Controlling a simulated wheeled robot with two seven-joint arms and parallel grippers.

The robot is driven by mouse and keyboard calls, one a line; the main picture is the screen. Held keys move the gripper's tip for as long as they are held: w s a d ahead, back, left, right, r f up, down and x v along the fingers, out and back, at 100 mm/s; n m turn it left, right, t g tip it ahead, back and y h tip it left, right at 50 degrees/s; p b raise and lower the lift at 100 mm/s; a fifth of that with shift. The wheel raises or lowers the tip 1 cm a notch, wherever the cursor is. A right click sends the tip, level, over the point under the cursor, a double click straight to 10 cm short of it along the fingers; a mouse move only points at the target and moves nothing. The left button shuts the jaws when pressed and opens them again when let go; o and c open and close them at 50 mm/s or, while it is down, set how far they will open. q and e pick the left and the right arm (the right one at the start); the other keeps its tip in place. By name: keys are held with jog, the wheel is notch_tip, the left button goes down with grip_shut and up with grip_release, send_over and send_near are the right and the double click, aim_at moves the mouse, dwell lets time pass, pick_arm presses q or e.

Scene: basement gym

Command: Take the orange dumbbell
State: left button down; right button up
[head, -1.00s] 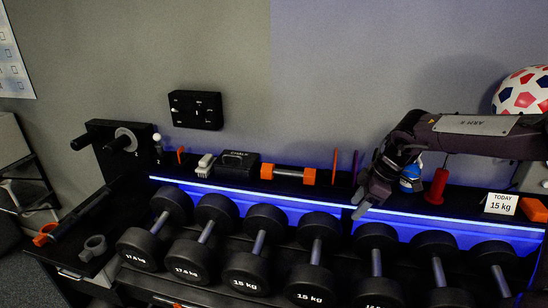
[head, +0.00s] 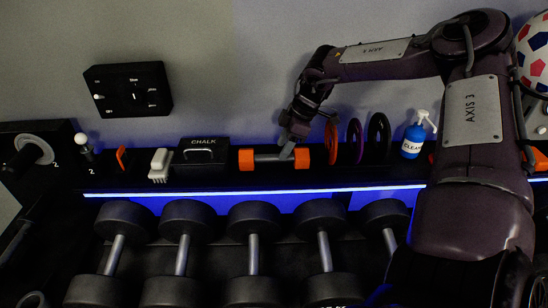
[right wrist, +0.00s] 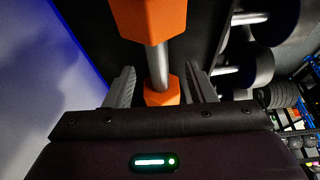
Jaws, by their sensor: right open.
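The orange dumbbell (head: 268,158) lies on the narrow shelf above the rack, with two orange heads and a grey handle. My right gripper (head: 290,149) is at its handle, close to the right head, reaching from above. In the right wrist view, the dumbbell's handle (right wrist: 159,66) runs between the two spread fingers of my right gripper (right wrist: 161,84). The fingers look apart from the handle, and the gripper is open. The dumbbell is still resting on the shelf. My left gripper is not in view.
A black chalk box (head: 203,152) and a white brush (head: 159,165) stand left of the dumbbell. Upright discs, orange (head: 331,142), purple (head: 354,140) and black (head: 378,138), stand close on the right, then a blue cleaner bottle (head: 413,141). Several black dumbbells (head: 254,218) fill the rack below.

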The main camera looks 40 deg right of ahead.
aim_at(277, 155)
jog(key=b+x, duration=0.1)
jog(key=x, duration=0.1)
jog(key=b+x, duration=0.1)
jog(key=x, duration=0.1)
jog(key=shift+w+a+f, duration=0.2)
jog(key=shift+w+a, duration=0.05)
jog(key=shift+w, duration=0.05)
jog(key=shift+w+f, duration=0.1)
jog(key=shift+w, duration=0.05)
jog(key=shift+d, duration=0.1)
jog(key=c, duration=0.7)
grip_shut()
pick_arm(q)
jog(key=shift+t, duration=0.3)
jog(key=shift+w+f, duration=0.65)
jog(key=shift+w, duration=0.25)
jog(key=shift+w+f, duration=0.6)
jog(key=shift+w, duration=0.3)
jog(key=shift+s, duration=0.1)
pick_arm(e)
jog(key=shift+w+r, duration=0.1)
jog(key=shift+r, duration=0.15)
